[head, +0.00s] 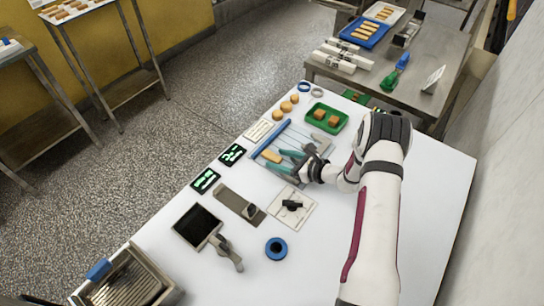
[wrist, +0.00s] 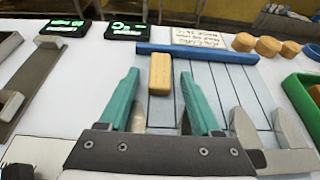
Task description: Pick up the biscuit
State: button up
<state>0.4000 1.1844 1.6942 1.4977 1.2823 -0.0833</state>
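A tan rectangular biscuit (wrist: 160,73) lies near the blue bar at the far end of a grey slatted mesh (wrist: 222,82). In the head view the biscuit (head: 271,156) is at the left edge of the mesh, just beyond my fingers. My gripper (wrist: 159,78) has two teal fingers, spread apart with nothing held. In the wrist view the biscuit shows between the fingertips, with a gap on each side. In the head view my gripper (head: 281,161) reaches in from the right, low over the mesh. Whether the fingertips are level with the biscuit is unclear.
A blue bar (head: 269,139) borders the mesh. Round biscuits (head: 286,106) and a green tray (head: 326,118) with brown pieces stand beyond it. Two black displays (head: 206,181), a scraper-like tool (head: 240,205) and a blue ring (head: 276,248) share the white table.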

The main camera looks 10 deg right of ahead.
jog(key=c, duration=0.9)
jog(key=shift+r, duration=0.15)
